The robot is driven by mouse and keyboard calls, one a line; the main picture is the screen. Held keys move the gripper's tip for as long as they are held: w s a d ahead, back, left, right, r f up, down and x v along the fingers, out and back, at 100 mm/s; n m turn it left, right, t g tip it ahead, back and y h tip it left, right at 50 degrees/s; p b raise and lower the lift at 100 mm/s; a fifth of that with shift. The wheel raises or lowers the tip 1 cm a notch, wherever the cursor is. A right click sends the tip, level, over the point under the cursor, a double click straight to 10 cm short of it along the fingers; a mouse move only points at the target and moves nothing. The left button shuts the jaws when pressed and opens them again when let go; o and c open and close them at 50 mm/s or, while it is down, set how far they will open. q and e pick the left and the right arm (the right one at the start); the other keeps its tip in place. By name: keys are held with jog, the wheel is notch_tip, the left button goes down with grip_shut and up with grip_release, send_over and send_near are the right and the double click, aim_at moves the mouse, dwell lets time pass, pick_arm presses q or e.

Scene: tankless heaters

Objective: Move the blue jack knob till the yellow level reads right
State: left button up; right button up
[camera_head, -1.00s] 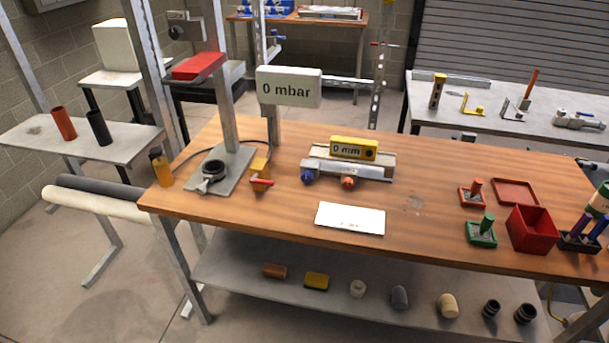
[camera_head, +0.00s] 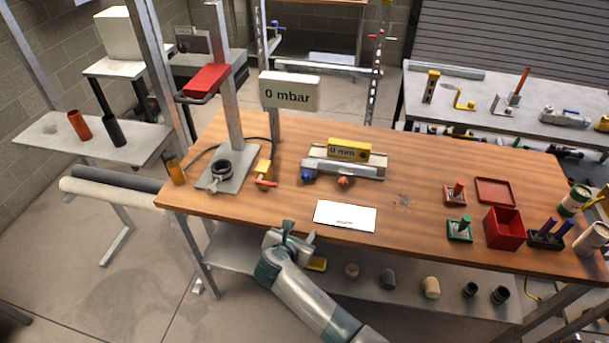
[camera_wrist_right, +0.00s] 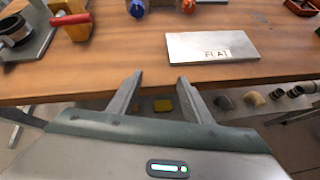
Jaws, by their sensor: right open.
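The blue jack knob (camera_head: 308,175) is at the front left of a grey levelling bench (camera_head: 350,167) on the wooden table; it also shows at the top of the right wrist view (camera_wrist_right: 137,8). An orange-red knob (camera_head: 344,182) sits to its right. The yellow level (camera_head: 348,149) lies on top of the bench and its display seems to read 0 mm, small and blurred. My right gripper (camera_head: 292,236) is open and empty at the table's front edge, well short of the blue knob. Its two fingers (camera_wrist_right: 155,88) stand apart in the right wrist view. My left gripper is not in view.
A white card (camera_head: 345,216), reading FLAT in the wrist view, lies in front of the bench. A grey press stand (camera_head: 228,170) and a yellow valve with a red handle (camera_head: 265,173) stand to the left. A red box (camera_head: 503,228) and stamps are at right.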

pick_arm(q)
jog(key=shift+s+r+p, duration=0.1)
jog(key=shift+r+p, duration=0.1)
jog(key=shift+p, duration=0.1)
pick_arm(e)
jog(key=w+a+r+n+t, duration=0.2)
jog(key=w+a+r+n, duration=0.1)
jog(key=w+r+n, duration=0.2)
jog(key=shift+w+r+h, duration=0.3)
jog(key=shift+w+r, duration=0.15)
jog(key=shift+r, duration=0.2)
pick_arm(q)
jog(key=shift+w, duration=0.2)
pick_arm(e)
jog(key=shift+d, duration=0.1)
